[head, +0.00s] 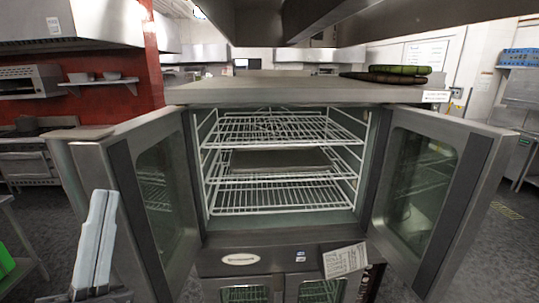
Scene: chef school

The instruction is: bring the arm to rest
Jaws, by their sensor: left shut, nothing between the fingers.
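My left gripper (96,240) shows at the lower left of the head view, its pale fingers pointing up and shut together with nothing between them. It is in front of the oven's open left door (122,165), and I cannot tell how far apart they are. The rest of the left arm is mostly below the picture's edge. My right gripper is not in view.
A steel oven (285,237) stands ahead with both doors open; the right door (470,150) swings out right. Inside are wire racks (270,198) and a flat tray (280,161). Dark folded items (395,75) lie on top. A green object (6,262) is at far left.

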